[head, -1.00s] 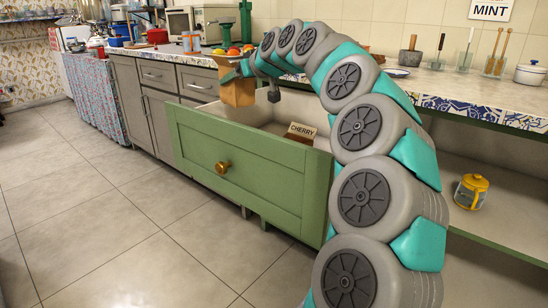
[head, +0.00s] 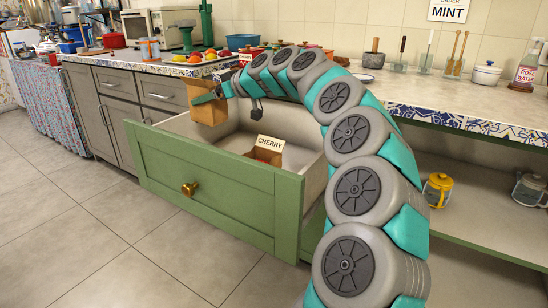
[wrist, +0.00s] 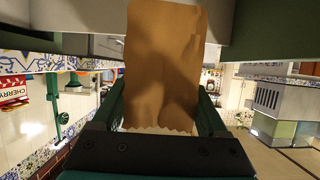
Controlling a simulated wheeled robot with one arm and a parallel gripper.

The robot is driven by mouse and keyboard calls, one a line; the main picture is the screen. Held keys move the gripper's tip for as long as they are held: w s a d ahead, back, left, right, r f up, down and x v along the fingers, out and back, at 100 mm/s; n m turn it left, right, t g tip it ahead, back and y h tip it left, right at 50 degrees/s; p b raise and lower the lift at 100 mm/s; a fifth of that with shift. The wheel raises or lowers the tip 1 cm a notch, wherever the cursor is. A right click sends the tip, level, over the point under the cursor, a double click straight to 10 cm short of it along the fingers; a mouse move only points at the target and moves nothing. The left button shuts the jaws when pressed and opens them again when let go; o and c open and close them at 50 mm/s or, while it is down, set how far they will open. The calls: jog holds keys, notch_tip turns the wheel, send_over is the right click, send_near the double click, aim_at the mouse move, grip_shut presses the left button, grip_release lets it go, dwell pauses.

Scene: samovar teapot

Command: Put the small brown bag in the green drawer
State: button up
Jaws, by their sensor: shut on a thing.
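The small brown bag (head: 207,108) hangs at the far left end of the open green drawer (head: 222,192) in the head view. My gripper (head: 213,97) is shut on it. In the wrist view the bag (wrist: 165,60) fills the middle between my two fingers. The bag looks level with or a little above the drawer's rim; I cannot tell whether it is over the inside of the drawer. The drawer is pulled out, with a brass knob on its front. Inside it stands a brown item (head: 263,156) with a CHERRY card (head: 271,144).
The counter (head: 170,66) behind holds colourful fruit, pots and a scale. The drawer's floor left of the card looks clear.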

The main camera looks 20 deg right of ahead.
notch_tip(320, 180, down, 10)
dwell(0.6)
jog(key=shift+a+f+b, duration=0.1)
jog(key=shift+f+b, duration=0.45)
jog(key=shift+b, duration=0.35)
jog(key=o, duration=1.5)
jog(key=shift+o, duration=0.2)
jog(key=shift+r, duration=0.15)
jog(key=r+v, duration=0.1)
jog(key=v, duration=1.1)
jog(key=shift+p, duration=0.4)
